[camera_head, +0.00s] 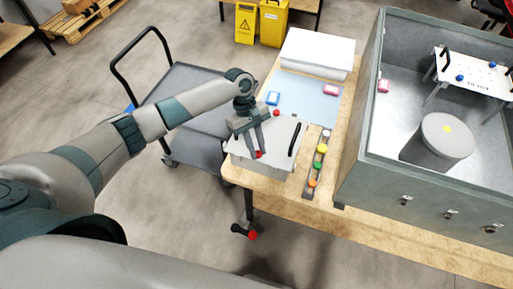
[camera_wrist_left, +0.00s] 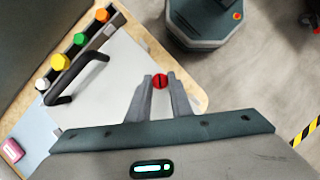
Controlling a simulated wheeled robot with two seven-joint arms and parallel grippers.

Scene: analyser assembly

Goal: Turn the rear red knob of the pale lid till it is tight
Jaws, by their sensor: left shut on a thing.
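The pale lid (camera_head: 282,132) lies on the near left part of the wooden table, with a black bar handle (camera_head: 294,139) on it. One red knob (camera_head: 259,154) sits near the lid's near edge, at my left fingertips. Another red knob (camera_head: 277,113) is at the lid's far side. My left gripper (camera_head: 259,152) points down at the near knob. In the left wrist view this red knob (camera_wrist_left: 160,81) sits between my two fingertips, which are shut on it. The fingers partly cover its sides. My right gripper is not in view.
A strip of coloured caps (camera_head: 317,164) lies right of the lid. A large grey open case (camera_head: 420,185) stands further right. A blue mat (camera_head: 309,95) and white stack (camera_head: 318,52) are behind. A grey cart (camera_head: 196,95) stands at left.

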